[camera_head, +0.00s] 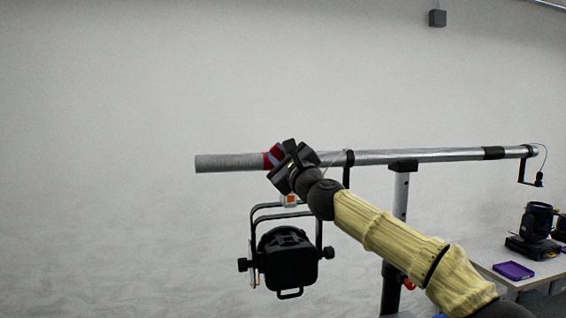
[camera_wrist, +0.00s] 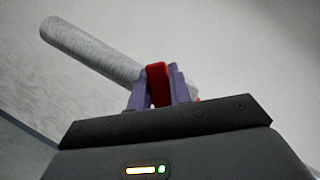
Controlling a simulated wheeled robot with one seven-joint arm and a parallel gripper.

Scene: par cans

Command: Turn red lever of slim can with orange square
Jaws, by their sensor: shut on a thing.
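The slim black can (camera_head: 287,261) hangs by its yoke (camera_head: 253,222) below the left part of the grey pipe (camera_head: 228,162). A tag with an orange square (camera_head: 290,199) shows above the yoke. The red lever (camera_wrist: 157,84) is at the pipe and stands between the purple fingers of my gripper (camera_wrist: 158,88) in the wrist view. My gripper also shows at the pipe in the head view (camera_head: 274,155), shut on the lever. My gripper and wrist hide most of the clamp.
A stand (camera_head: 400,198) holds the pipe right of the can. A table (camera_head: 487,250) at the right carries a purple tray (camera_head: 513,270) and a black moving-head light (camera_head: 537,222). A small bracket (camera_head: 530,170) hangs at the pipe's right end. The left side is free.

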